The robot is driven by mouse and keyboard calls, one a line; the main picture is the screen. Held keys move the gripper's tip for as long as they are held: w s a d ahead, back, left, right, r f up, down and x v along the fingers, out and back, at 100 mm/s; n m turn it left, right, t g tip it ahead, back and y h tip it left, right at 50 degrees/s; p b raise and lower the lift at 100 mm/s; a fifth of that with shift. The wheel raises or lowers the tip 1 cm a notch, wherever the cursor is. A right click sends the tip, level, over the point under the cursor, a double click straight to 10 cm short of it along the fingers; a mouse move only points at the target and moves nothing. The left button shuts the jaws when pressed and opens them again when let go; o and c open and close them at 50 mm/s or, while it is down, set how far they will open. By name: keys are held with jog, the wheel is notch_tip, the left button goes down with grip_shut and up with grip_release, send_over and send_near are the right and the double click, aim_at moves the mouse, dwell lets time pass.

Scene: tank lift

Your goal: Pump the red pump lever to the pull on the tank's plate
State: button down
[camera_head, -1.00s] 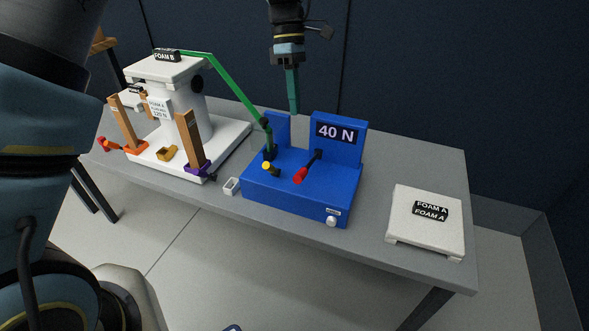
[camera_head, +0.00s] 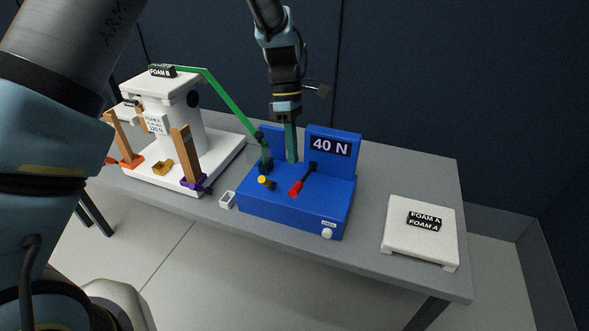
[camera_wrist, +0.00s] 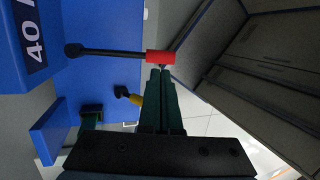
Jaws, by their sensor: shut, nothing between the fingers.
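The red pump lever (camera_head: 296,187) is a red grip on a black rod on the blue pump box (camera_head: 290,220). The box's upright panel reads 40 N (camera_head: 331,146). My gripper (camera_head: 291,160) is shut and empty, pointing down over the box, behind the red grip. In the wrist view my green fingertips (camera_wrist: 160,72) lie right beside the red grip (camera_wrist: 160,57); I cannot tell if they touch. The white tank (camera_head: 175,125) stands at left. A FOAM B block (camera_head: 162,71) sits on its top plate (camera_head: 148,86). The tank's sign (camera_head: 154,124) seems to read 120 N.
A green bar (camera_head: 232,103) slopes from the tank top to the box. A yellow-tipped knob (camera_head: 263,180) is left of the red grip. Wooden uprights (camera_head: 187,153) stand by the tank. A white stand (camera_head: 420,242) with FOAM A blocks is at right. Bare table lies between box and stand.

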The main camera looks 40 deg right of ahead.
jog(key=shift+p+x, duration=0.6)
jog(key=shift+x, duration=2.15)
notch_tip(320, 180, down, 7)
jog(key=s+a+t+h+b, duration=0.1)
jog(key=a+b, duration=0.1)
jog(key=b, duration=0.2)
jog(key=shift+s+a+r+h, duration=0.15)
jog(key=shift+s+r+h, duration=0.05)
jog(key=shift+h, duration=0.2)
jog(key=p, duration=0.2)
send_near(296, 185)
jog(key=a, duration=0.2)
jog(key=a+r, duration=0.1)
jog(key=shift+s+a+t, duration=0.3)
jog(key=shift+s+a, duration=0.05)
jog(key=shift+s, duration=0.05)
